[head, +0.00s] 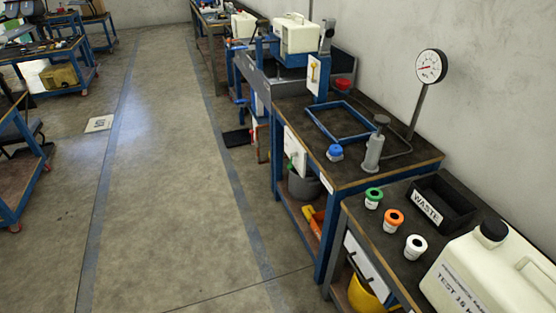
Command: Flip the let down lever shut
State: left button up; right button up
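I cannot tell for certain which part is the let down lever. A small yellow lever (314,72) sits on a white upright plate (309,84) at the upper middle, beside the blue frame. It looks roughly upright, but it is too small to tell whether it is open or shut. Another white panel (291,141) is on the front of the middle bench, with a small green part near its lower edge. Neither of my grippers shows in the head view.
The middle bench (392,164) carries a blue square frame (340,136), a grey hand pump (373,152) and a dial gauge (431,66). The near bench holds several capped jars, a black WASTE tray (441,207) and a large canister (482,283). The floor aisle (180,180) is clear.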

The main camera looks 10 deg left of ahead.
aim_at(290, 166)
jog(key=u, duration=0.3)
jog(key=i+j+u, duration=0.15)
jog(key=i+u, duration=0.15)
jog(key=i, duration=0.6)
jog(key=i+u, duration=0.3)
jog(key=i, duration=0.55)
